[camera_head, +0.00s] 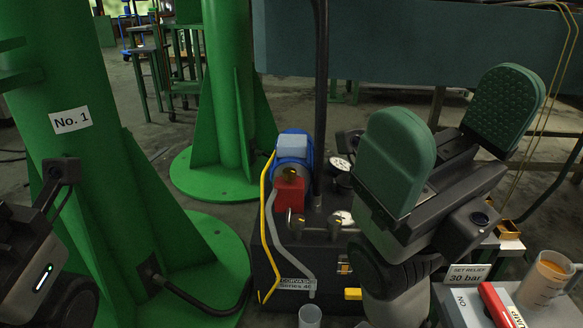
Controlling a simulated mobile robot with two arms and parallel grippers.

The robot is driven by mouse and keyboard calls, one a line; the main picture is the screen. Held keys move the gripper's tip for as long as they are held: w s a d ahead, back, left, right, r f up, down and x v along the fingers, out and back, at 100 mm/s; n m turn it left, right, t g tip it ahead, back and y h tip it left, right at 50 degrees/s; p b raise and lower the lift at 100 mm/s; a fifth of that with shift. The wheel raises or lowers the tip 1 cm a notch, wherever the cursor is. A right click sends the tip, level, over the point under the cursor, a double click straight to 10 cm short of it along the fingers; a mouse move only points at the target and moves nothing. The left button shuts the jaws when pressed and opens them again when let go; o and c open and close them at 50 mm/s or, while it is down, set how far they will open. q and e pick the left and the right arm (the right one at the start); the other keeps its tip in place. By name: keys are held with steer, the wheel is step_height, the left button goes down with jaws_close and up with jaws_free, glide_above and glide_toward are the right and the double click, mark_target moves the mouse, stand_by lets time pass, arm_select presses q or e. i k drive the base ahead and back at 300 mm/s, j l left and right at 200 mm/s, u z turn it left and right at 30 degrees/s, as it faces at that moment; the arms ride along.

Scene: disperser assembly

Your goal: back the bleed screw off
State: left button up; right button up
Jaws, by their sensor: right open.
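The dark pump unit (318,262) labelled "Series 40" stands on the floor in the middle. It carries a blue motor (293,147), a red block (289,194) with a brass fitting, valve knobs and gauges. I cannot make out which part is the bleed screw; it may be too small or hidden. My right gripper (455,130) is large in the foreground, its two green pads wide apart with nothing between them. It hides the right part of the unit. My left gripper (52,205) shows only partly at the left edge; its jaws cannot be judged.
Two green columns stand left, the nearer labelled "No. 1" (71,120). A tray at lower right holds a "30 bar" sign (468,276), a red-handled object (497,304) and a beaker of amber fluid (545,282). A clear cup (310,316) stands before the pump.

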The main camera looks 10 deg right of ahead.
mark_target(289, 174)
steer(key=i+l+u, duration=0.2)
steer(key=u, duration=0.2)
steer(key=i+l+u, duration=0.15)
steer(key=u, duration=0.25)
steer(key=i+l+u, duration=0.1)
steer(key=l+u, duration=0.3)
